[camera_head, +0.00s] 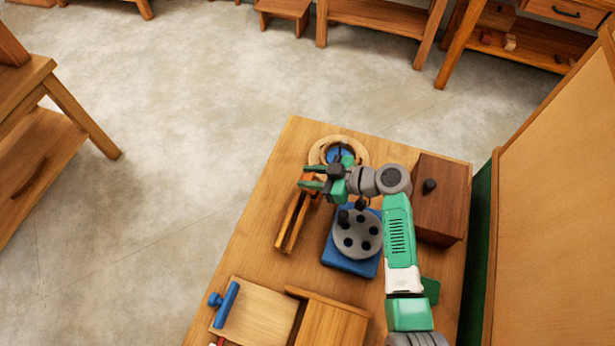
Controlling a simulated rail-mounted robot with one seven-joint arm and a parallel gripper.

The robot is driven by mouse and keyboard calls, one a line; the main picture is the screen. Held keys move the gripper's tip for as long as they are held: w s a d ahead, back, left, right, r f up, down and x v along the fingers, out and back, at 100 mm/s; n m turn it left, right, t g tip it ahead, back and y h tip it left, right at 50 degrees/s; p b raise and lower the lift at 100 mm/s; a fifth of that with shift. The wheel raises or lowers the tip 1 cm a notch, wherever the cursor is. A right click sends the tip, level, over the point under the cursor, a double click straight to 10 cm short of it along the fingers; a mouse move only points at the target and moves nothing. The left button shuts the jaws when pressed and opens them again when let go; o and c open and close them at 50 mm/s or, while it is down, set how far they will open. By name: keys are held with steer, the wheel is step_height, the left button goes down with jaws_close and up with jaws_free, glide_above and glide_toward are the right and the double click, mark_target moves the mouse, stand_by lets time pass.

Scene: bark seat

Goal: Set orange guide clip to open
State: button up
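An orange piece with two long, narrow arms (293,222), which looks like the guide clip, is on the wooden bench left of the blue base. Its arms run side by side with a narrow gap. My gripper (306,177) is over its far end and hides part of it. The green fingers point left and are apart, with some orange showing between them. I cannot tell whether they touch the clip.
A grey disc with dark holes (357,240) sits on a blue base (350,265). A wooden ring (361,148) is behind my gripper. A brown box with a black knob (441,200) stands right. A wooden panel with a blue handle (255,318) is at the front left.

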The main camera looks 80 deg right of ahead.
steer(key=o, duration=0.4)
steer(key=shift+o, duration=0.2)
steer(key=p+v, duration=0.1)
steer(key=v, duration=0.6)
steer(key=shift+s+r, duration=0.2)
steer(key=shift+s, duration=0.15)
